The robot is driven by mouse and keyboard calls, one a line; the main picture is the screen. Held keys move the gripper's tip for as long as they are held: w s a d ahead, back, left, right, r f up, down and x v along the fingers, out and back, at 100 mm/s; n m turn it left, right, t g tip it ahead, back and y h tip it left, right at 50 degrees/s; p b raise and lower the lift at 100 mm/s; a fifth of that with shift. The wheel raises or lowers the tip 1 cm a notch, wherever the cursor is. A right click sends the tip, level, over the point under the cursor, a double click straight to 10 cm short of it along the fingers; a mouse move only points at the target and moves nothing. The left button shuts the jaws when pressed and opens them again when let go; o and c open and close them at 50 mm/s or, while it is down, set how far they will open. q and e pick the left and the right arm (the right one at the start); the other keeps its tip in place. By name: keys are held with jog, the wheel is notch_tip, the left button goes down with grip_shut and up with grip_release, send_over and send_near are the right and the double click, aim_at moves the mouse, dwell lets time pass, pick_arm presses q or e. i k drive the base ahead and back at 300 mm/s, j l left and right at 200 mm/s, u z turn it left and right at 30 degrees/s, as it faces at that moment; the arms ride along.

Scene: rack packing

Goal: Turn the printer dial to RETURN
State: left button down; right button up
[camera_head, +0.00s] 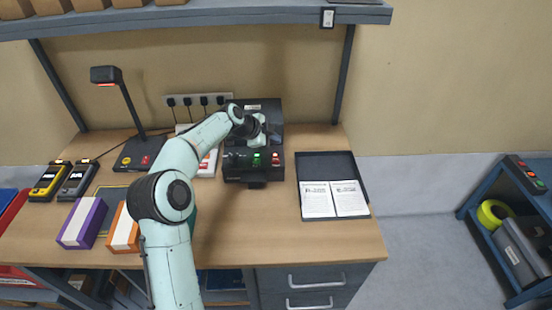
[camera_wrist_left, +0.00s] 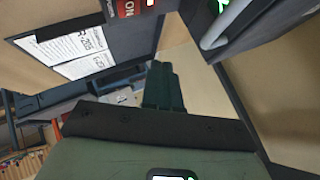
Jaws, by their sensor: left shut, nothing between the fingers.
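The dark printer (camera_head: 235,172) stands near the back middle of the desk, with a lit green panel (camera_head: 256,159) and a red element (camera_head: 275,159) on its front. My left gripper (camera_head: 258,143) is over the printer, behind the green panel. In the left wrist view its dark fingers (camera_wrist_left: 162,82) are shut together and empty. Contact with the printer cannot be told. My right gripper is not in view.
A black tray (camera_head: 326,164) with two printed sheets lies right of the printer. Purple (camera_head: 82,222) and orange (camera_head: 123,229) boxes, handheld devices (camera_head: 78,180) and a lamp (camera_head: 128,105) stand at left. A shelf (camera_head: 200,15) hangs above. The front right desk is clear.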

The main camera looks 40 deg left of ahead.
aim_at(233, 158)
jog(key=k+l, duration=0.75)
jog(key=l, duration=0.25)
